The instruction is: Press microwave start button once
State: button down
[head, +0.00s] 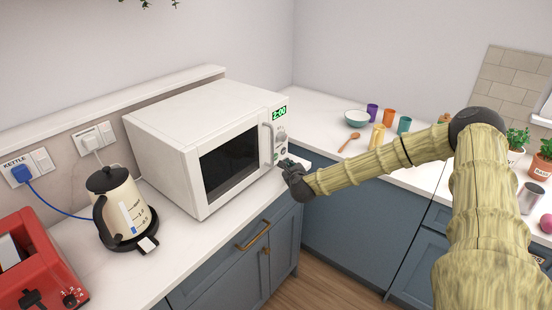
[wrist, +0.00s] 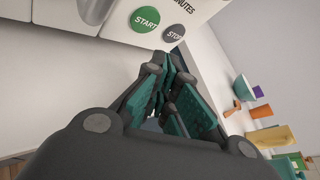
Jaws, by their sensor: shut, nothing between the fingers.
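The white microwave (head: 180,140) stands on the counter with its door shut and its display (head: 280,112) lit, reading 2:00. My gripper (head: 284,162) is at the lower part of its control panel, at the right end of the front. In the wrist view the round green START button (wrist: 145,19) and the grey STOP button (wrist: 174,33) show at the top. My gripper's fingers (wrist: 168,60) are shut and empty, with their tips just below the STOP button, to the right of and below START. I cannot tell whether the tips touch the panel.
A kettle (head: 125,210) and a red toaster (head: 35,265) stand left of the microwave. On the right counter are a bowl (head: 357,118), a wooden spoon (head: 349,143) and several coloured cups, including a purple one (head: 372,111). The microwave's door handle (head: 267,138) is beside the panel.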

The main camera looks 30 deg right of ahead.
jog(key=shift+w+a+b, duration=0.25)
jog(key=shift+w, duration=0.3)
jog(key=shift+w+a+b, duration=0.2)
jog(key=shift+w+b, duration=0.05)
jog(key=shift+w, duration=0.3)
jog(key=shift+w+a+b, duration=0.35)
jog(key=shift+w+b, duration=0.35)
jog(key=shift+b, duration=0.25)
dwell(1.4)
dwell(0.4)
jog(key=shift+s+d, duration=0.3)
jog(key=shift+s, duration=0.4)
jog(key=s, duration=0.1)
jog(key=s+d, duration=0.1)
jog(key=s, duration=0.1)
jog(key=s+d, duration=0.1)
jog(key=shift+s+b, duration=0.35)
jog(key=shift+b, duration=0.05)
jog(key=shift+a, duration=0.1)
dwell(0.7)
